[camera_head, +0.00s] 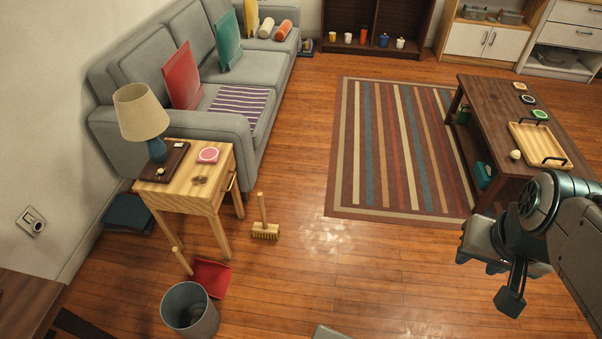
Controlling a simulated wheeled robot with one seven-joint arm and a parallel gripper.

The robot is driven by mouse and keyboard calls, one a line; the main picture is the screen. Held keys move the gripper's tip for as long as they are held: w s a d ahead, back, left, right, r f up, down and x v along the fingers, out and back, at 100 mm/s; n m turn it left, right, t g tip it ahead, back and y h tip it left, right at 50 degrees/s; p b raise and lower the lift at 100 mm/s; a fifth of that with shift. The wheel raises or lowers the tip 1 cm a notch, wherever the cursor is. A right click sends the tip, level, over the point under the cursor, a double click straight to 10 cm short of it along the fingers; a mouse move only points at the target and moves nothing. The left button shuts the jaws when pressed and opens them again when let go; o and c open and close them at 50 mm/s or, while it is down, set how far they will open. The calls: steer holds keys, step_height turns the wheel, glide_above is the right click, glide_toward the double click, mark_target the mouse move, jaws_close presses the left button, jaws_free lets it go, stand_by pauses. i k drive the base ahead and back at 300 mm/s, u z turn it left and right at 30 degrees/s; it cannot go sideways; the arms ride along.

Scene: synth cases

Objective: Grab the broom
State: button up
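A small broom (265,231) stands on the wooden floor just right of the side table. Its short wooden handle points up and its bristles face down. A red dustpan (211,278) with a wooden handle lies on the floor in front of the side table. My gripper (510,298) hangs at the lower right, well to the right of the broom and apart from it. Its fingers are seen at a steep angle, so I cannot tell whether they are open or shut. I see nothing held in it.
The side table (216,197) with a lamp (147,118) stands close left of the broom. A grey bin (190,311) stands at the front. A grey sofa (255,67) is behind. A striped rug (400,150) and coffee table (480,97) are right. Floor between broom and gripper is clear.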

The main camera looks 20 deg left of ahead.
mark_target(263, 230)
steer(key=u, duration=0.25)
steer(key=i, duration=1.4)
steer(key=u, duration=1.7)
steer(key=i, duration=0.95)
steer(key=u, duration=0.9)
